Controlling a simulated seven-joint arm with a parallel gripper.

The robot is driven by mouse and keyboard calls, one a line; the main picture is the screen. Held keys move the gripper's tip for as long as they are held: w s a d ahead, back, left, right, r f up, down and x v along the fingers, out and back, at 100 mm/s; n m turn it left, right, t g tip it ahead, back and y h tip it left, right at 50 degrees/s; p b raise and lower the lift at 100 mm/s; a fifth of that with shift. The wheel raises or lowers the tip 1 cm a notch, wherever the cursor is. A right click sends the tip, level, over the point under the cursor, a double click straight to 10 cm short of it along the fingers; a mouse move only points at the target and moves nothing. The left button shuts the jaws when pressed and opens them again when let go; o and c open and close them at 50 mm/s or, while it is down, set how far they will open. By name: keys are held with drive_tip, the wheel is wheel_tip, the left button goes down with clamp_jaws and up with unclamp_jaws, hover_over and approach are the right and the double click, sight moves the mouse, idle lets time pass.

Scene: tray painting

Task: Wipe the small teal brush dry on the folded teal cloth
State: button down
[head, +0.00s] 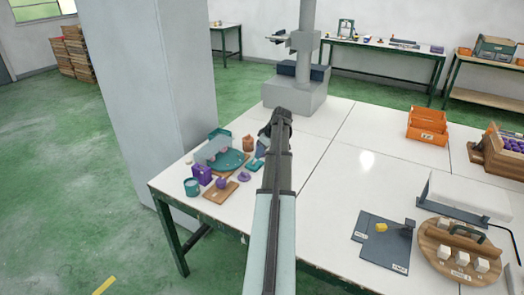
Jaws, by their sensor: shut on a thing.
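A small flat teal piece (254,165), which looks like the folded teal cloth, lies on the white table just left of my arm. My gripper (266,132) is at the far end of my arm, above the table and close to this piece. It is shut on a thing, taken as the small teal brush. The fingertips and the brush are mostly hidden by my wrist and too small to make out. I cannot tell whether the brush touches the cloth.
A round dark teal tray (232,162) stands left of my gripper. A grey stand (295,95) rises behind.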

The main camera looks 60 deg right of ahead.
drive_tip(key=shift+d, duration=0.25)
drive_tip(key=shift+d, duration=1.1)
drive_tip(key=shift+a, duration=0.15)
drive_tip(key=shift+a, duration=1.15)
drive_tip(key=shift+d, duration=0.15)
drive_tip(key=shift+d, duration=1.2)
drive_tip(key=shift+a, duration=0.15)
drive_tip(key=shift+a, duration=1.2)
drive_tip(key=shift+d, duration=0.2)
